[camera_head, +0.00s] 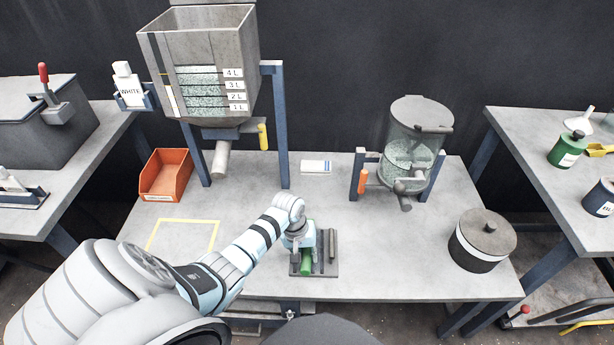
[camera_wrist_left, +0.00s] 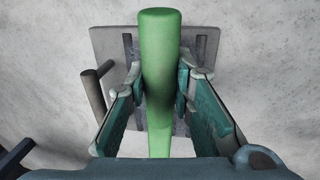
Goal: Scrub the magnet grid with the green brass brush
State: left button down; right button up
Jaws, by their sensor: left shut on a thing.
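The green brush (camera_head: 306,262) is near the front middle of the table, and its green handle (camera_wrist_left: 160,70) fills the middle of the left wrist view. My left gripper (camera_head: 303,245) is shut around the handle, with one finger on each side (camera_wrist_left: 160,85). A grey plate with dark bars (camera_head: 328,266) lies under and beside the brush; it looks like the magnet grid, but I cannot be sure. The plate also shows behind the handle in the left wrist view (camera_wrist_left: 108,42). The brush's bristles are hidden, so I cannot tell whether they touch the plate.
A hopper (camera_head: 205,55) stands at the back left, above the table. An orange bin (camera_head: 165,175) is left of it. A glass vessel (camera_head: 408,150) stands at the back right, and a lidded pot (camera_head: 482,240) at the right. A yellow-outlined square (camera_head: 183,236) is bare.

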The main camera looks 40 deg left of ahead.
pick_arm(q)
jog(key=shift+r, duration=0.15)
jog(key=shift+f+b, duration=0.35)
jog(key=shift+f, duration=0.45)
dwell(0.3)
jog(key=c, duration=1.7)
grip_release()
jog(key=shift+r, duration=0.15)
jog(key=shift+r+p, duration=0.25)
jog(key=shift+p, duration=0.4)
grip_shut()
